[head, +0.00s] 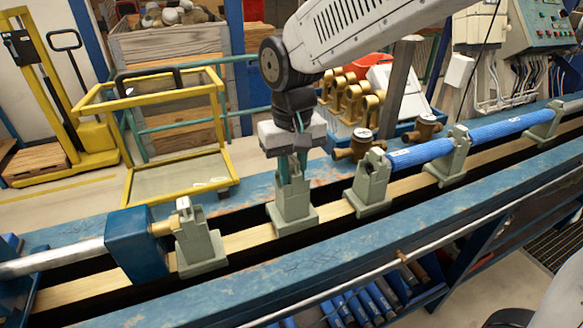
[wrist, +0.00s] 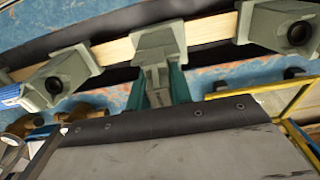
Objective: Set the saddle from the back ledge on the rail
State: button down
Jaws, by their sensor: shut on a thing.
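My gripper (head: 291,168) points down and its teal fingers are shut on the upper part of a grey-green saddle (head: 292,206). The saddle is upright, with its base at the pale wooden rail (head: 245,240), between two other saddles. In the wrist view the fingers (wrist: 157,88) flank the saddle (wrist: 160,42), whose base overlaps the rail (wrist: 210,28). I cannot tell whether the base fully touches the rail. The blue back ledge (head: 252,192) runs behind the rail.
A saddle (head: 200,245) stands to the left beside a blue block (head: 136,245). More saddles stand to the right, one nearby (head: 370,183), with a blue pipe (head: 425,151) beyond. Brass fittings (head: 355,148) lie on the ledge. A yellow-framed cart (head: 150,100) stands behind.

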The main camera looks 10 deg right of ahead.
jog(key=shift+s+f, duration=0.1)
jog(key=shift+f, duration=0.3)
dwell(0.8)
jog(key=shift+f, duration=1.15)
dwell(0.5)
jog(key=c, duration=1.2)
grip_release()
jog(key=shift+o, duration=0.2)
jog(key=shift+r, duration=4.5)
